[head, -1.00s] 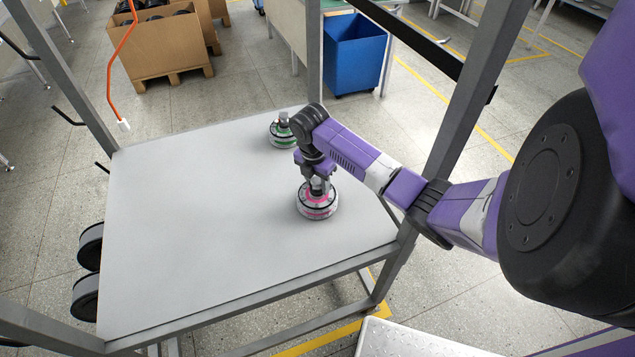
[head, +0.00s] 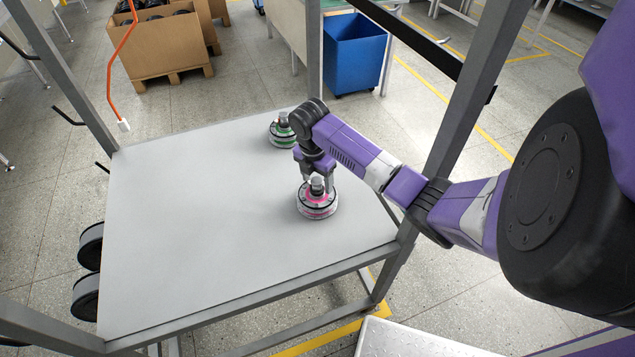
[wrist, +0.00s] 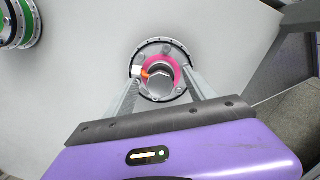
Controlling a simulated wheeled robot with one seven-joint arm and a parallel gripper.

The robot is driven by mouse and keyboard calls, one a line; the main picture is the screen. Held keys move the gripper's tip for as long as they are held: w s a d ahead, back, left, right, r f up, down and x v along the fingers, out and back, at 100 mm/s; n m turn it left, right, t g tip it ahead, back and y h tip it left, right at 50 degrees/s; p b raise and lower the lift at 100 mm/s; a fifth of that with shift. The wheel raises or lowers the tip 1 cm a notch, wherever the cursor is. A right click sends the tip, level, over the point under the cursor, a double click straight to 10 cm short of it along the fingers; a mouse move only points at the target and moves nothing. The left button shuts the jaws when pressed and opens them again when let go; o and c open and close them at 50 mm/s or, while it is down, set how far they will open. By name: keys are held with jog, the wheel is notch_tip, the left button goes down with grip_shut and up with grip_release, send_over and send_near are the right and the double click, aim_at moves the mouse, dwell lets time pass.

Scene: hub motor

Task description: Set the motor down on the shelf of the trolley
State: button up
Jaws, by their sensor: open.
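The motor (head: 318,204), a round silver disc with a pink ring and a grey top stub, sits upright on the trolley's grey shelf (head: 200,230), near its right side. It also shows in the wrist view (wrist: 160,70). My gripper (head: 318,182) is just above the motor, jaws open, with one finger on each side of the stub. In the wrist view my gripper's fingers (wrist: 160,85) stand apart from the stub. A second motor with a green ring (head: 282,132) stands on the shelf behind, and shows at the upper left of the wrist view (wrist: 22,22).
Grey trolley posts (head: 470,90) rise at the shelf's corners, one close to my arm. An orange cable (head: 118,60) hangs at the left. A blue bin (head: 355,52) and cardboard boxes (head: 160,50) stand beyond. The shelf's left and front are clear.

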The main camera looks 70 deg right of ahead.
notch_tip(320, 180, up, 10)
jog(key=a, duration=0.1)
jog(key=w+a+f+m+t+y, duration=0.1)
jog(key=w+a+t, duration=0.2)
jog(key=w+a, duration=0.6)
jog(key=w+a+f+m+t+y, duration=0.1)
jog(key=w+a+f+t, duration=0.15)
jog(key=w+a, duration=0.6)
jog(key=s+a+m+t+y, duration=0.1)
jog(key=a+m+t, duration=0.45)
jog(key=a, duration=1.25)
jog(key=s+a+r+m+t+h, duration=0.1)
jog(key=s+a+m, duration=0.25)
jog(key=s, duration=0.55)
jog(key=s+a+m+t+h, duration=0.1)
jog(key=s+a+m, duration=0.25)
jog(key=s, duration=0.55)
jog(key=s+d+r+t, duration=0.2)
jog(key=s+d+r, duration=0.2)
jog(key=s+r, duration=0.7)
jog(key=v, duration=0.4)
jog(key=shift+f, duration=0.4)
jog(key=shift+s+d, duration=0.1)
jog(key=shift+s, duration=0.05)
